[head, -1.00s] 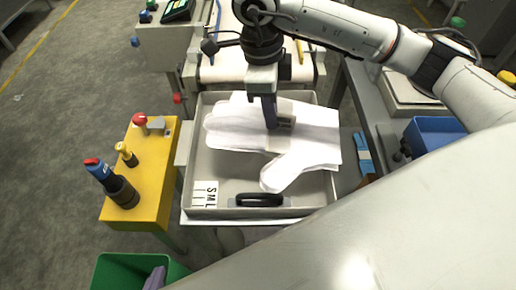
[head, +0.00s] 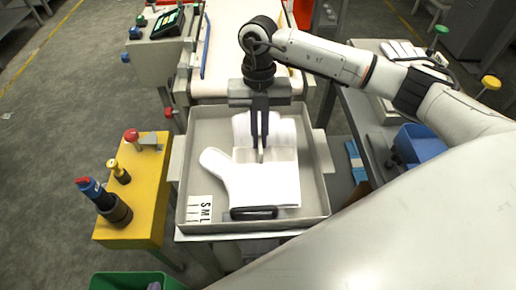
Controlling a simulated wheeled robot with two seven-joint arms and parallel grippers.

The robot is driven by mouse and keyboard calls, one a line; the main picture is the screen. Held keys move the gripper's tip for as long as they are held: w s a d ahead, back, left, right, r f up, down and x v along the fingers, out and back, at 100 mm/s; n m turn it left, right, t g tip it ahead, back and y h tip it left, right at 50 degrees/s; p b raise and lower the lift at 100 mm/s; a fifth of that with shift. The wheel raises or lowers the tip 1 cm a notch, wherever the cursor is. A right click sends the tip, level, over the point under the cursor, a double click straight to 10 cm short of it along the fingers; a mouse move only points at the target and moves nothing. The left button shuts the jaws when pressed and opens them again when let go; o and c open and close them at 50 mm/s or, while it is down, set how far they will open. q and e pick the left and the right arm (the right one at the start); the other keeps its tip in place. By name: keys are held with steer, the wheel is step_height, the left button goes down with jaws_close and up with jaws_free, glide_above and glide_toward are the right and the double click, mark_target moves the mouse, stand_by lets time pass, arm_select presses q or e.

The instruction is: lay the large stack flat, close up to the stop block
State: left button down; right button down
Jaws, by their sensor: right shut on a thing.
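The large stack (head: 265,185) is a white, glove-shaped pile in the grey tray (head: 315,190). Its thumb points left, its fingers point to the back and its cuff edge faces the front. My right gripper (head: 260,155) points down from above and is shut on the middle of the stack. A crease shows across the stack near the fingertips; I cannot tell whether it lies fully flat. A black block (head: 254,213), which looks like the stop block, is at the tray's front wall. The cuff edge is close to it; contact is unclear. My left gripper is not in view.
An S M L card (head: 199,209) lies in the tray's front left corner. A yellow stand (head: 140,205) with knobs is to the left, a conveyor (head: 225,60) behind. A blue bin (head: 415,145) is on the right table, a green bin (head: 135,282) at front left.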

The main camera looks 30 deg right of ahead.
steer(key=shift+w+x, duration=0.2)
steer(key=shift+x, duration=0.85)
steer(key=shift+w+x, duration=0.2)
steer(key=shift+x, duration=0.85)
steer(key=shift+d+f, duration=0.15)
steer(key=shift+d, duration=0.05)
steer(key=shift+f, duration=0.15)
steer(key=c, duration=1.9)
jaws_free()
steer(key=shift+r, duration=0.35)
steer(key=v, duration=1.1)
steer(key=shift+r, duration=0.4)
